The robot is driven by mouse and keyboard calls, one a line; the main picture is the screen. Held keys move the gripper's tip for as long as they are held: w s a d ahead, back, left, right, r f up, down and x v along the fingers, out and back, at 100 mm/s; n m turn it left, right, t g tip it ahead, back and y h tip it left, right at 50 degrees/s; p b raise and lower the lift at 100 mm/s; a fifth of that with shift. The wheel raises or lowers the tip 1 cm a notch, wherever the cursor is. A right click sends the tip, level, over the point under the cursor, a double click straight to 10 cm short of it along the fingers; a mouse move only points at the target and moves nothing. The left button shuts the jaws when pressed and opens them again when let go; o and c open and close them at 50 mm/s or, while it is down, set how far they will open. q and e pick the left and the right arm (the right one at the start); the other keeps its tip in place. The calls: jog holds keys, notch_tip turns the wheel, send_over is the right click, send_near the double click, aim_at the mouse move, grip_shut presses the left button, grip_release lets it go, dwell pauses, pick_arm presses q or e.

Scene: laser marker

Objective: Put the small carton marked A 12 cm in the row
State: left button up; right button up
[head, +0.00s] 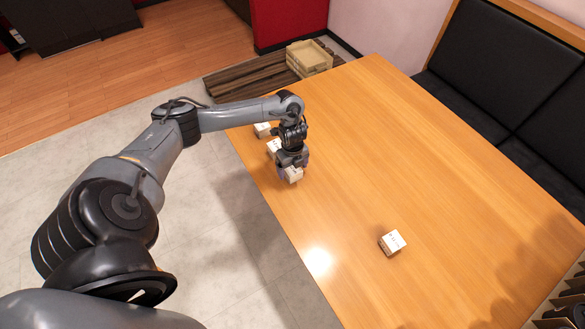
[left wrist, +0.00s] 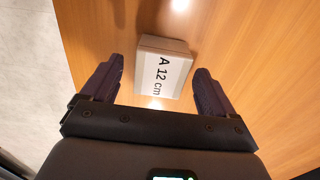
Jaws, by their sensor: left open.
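The small carton marked A 12 cm (left wrist: 162,72) stands on the table between the two fingers of my left gripper (left wrist: 156,90) in the left wrist view. Gaps show on both sides of it, so the fingers do not touch it there. In the head view the same gripper (head: 292,171) is over a white carton (head: 294,175) near the table's left edge. Two more white cartons (head: 263,130) and (head: 273,147) stand behind it in a line along that edge. My right gripper is not in view.
Another carton (head: 392,242) stands alone on the wooden table (head: 400,150), nearer the front right. Black bench seats (head: 510,85) line the right. The table's middle is clear.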

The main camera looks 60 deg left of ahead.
aim_at(293, 169)
pick_arm(q)
notch_tip(293, 169, up, 11)
jog(key=p, duration=0.4)
jog(key=w+d+f+m+t+h, duration=0.1)
jog(key=w+d+f+t, duration=0.15)
jog(key=d, duration=0.85)
jog(key=w+d+f+t+h, duration=0.1)
jog(key=d+f, duration=0.3)
jog(key=d, duration=0.6)
jog(key=s+d+r+n+t, duration=0.2)
jog(key=d+r+n+t, duration=0.1)
jog(key=d, duration=0.8)
jog(key=s+a+r+n+g+y, duration=0.1)
jog(key=s+a+r+n, duration=0.1)
jog(key=s+n, duration=0.4)
jog(key=s+a+r+n+g, duration=0.2)
jog(key=s+a+r+n, duration=0.1)
jog(key=s+n, duration=0.4)
jog(key=s, duration=0.2)
jog(key=shift+s+n+y, duration=0.3)
jog(key=shift+s+y, duration=0.05)
jog(key=shift+y, duration=0.05)
jog(key=shift+a+r+p, duration=0.1)
jog(key=shift+p, duration=0.2)
